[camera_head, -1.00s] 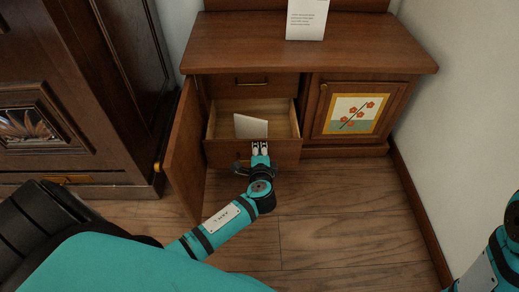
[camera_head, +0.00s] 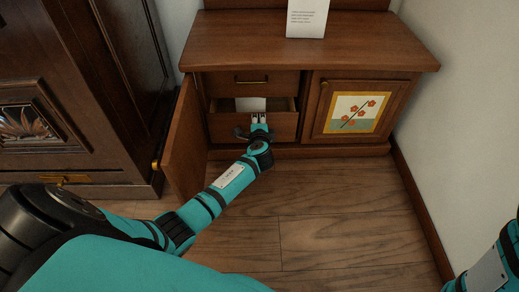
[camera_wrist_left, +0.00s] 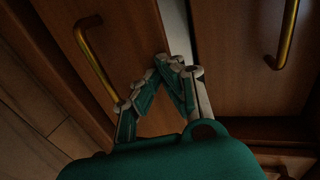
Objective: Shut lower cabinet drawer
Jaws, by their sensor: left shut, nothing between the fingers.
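The lower drawer (camera_head: 222,128) of the wooden cabinet stands partly open, with a narrow strip of its inside showing. A white card-like object (camera_head: 251,104) is inside it, partly hidden. My left gripper (camera_head: 259,118) is shut and empty at the top of the drawer front. In the left wrist view the shut fingertips (camera_wrist_left: 177,62) are near the edge of the drawer front (camera_wrist_left: 130,30), which has a brass handle (camera_wrist_left: 95,60); whether they touch is unclear. The upper drawer (camera_head: 280,84) is closed. My right gripper is out of view.
An open cabinet door (camera_head: 185,140) stands left of the drawer, close to my left arm. A closed door with a flower picture (camera_head: 358,113) is on the right. A dark armoire (camera_head: 75,90) stands at left. The wooden floor (camera_head: 330,225) in front is clear.

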